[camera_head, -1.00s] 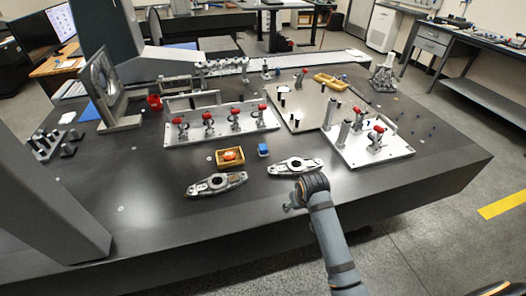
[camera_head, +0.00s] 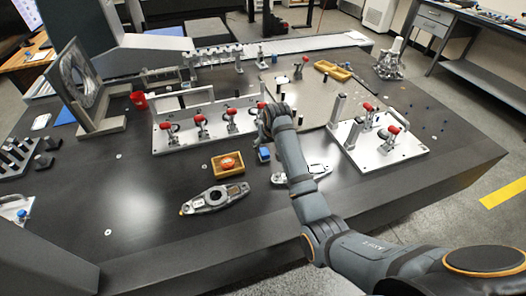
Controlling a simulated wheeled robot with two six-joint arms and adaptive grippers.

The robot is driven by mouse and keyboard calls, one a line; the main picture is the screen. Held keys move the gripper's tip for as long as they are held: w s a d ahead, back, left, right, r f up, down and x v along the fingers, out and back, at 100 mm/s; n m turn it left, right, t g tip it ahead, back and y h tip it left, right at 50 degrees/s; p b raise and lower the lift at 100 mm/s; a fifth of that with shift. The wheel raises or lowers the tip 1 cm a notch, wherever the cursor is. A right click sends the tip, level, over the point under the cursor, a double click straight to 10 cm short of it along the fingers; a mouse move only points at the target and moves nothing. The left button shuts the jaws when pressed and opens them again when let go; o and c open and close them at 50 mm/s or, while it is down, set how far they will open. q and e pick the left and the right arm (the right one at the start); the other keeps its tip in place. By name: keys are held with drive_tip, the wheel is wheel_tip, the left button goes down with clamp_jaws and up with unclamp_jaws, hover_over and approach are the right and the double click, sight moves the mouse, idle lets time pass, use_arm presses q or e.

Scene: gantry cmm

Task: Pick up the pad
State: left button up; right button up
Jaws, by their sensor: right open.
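No flat pad stands out clearly; two small items could be it. A small blue block (camera_head: 264,155) lies on the dark table, partly covered by my right arm. An orange-red rounded item (camera_head: 228,163) sits in a small wooden tray (camera_head: 221,174) to its left. My right gripper (camera_head: 266,126) is open and empty, above the table just beyond the blue block, near the front edge of the clamp plate. Its fingertips are small and partly hidden by the wrist. My left gripper is out of view.
Grey metal brackets lie left (camera_head: 215,199) and right (camera_head: 318,172) of my right forearm. A plate with red-handled clamps (camera_head: 185,143) stands behind the tray, and another white clamp plate (camera_head: 395,155) is at the right.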

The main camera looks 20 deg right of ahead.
sight(264, 151)
drive_tip(key=x, duration=0.3)
drive_tip(key=shift+x, duration=1.2)
drive_tip(key=w+f, duration=0.1)
drive_tip(key=w+f+b, duration=0.1)
drive_tip(key=f, duration=0.1)
drive_tip(key=shift+w+d+f, duration=0.1)
drive_tip(key=shift+w+d, duration=0.05)
drive_tip(key=shift+w, duration=0.05)
drive_tip(key=shift+w+f, duration=0.1)
drive_tip(key=shift+f, duration=0.05)
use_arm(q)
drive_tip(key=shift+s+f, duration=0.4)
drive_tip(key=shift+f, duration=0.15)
use_arm(e)
drive_tip(key=c, duration=1.2)
drive_tip(key=shift+r, duration=0.55)
drive_tip(key=shift+c, duration=0.2)
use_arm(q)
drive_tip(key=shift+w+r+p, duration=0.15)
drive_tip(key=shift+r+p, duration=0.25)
use_arm(e)
drive_tip(key=s+d+r, duration=0.8)
drive_tip(key=s+r, duration=0.3)
drive_tip(key=r, duration=0.1)
drive_tip(key=shift+s+d, duration=0.2)
